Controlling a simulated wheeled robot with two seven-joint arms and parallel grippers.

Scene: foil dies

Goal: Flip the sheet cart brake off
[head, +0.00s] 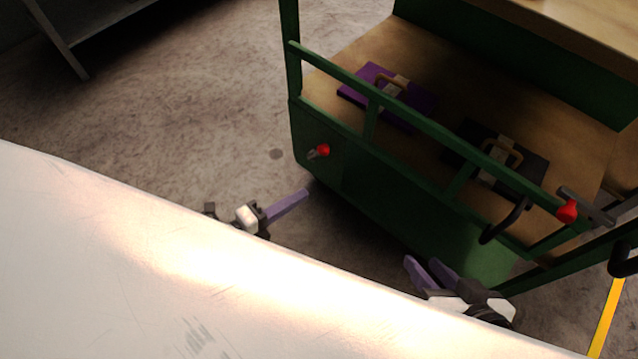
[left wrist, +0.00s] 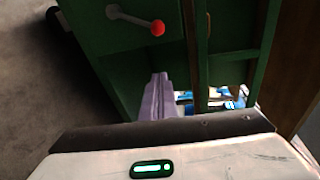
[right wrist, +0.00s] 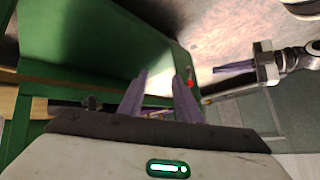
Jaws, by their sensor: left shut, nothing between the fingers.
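The green sheet cart (head: 400,205) stands beyond the pale surface in front of me. A short grey lever with a red ball (head: 322,150) sits on its panel near the left corner; the left wrist view shows this red ball (left wrist: 158,28) at the lever's right end. A second red knob (head: 567,211) is beside a grey bar at the cart's right. My left gripper (head: 305,193) is shut and empty, below and left of the first lever, apart from it. My right gripper (head: 422,262) is open and empty near the cart's lower front; its fingers show in the right wrist view (right wrist: 160,76).
The pale scratched surface (head: 120,260) fills the near left. A purple case (head: 362,93) and a black case (head: 530,171) lie on the cart deck behind a green rail (head: 420,125). A black curved handle (head: 505,222) sticks out at the right. Floor left of the cart is clear.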

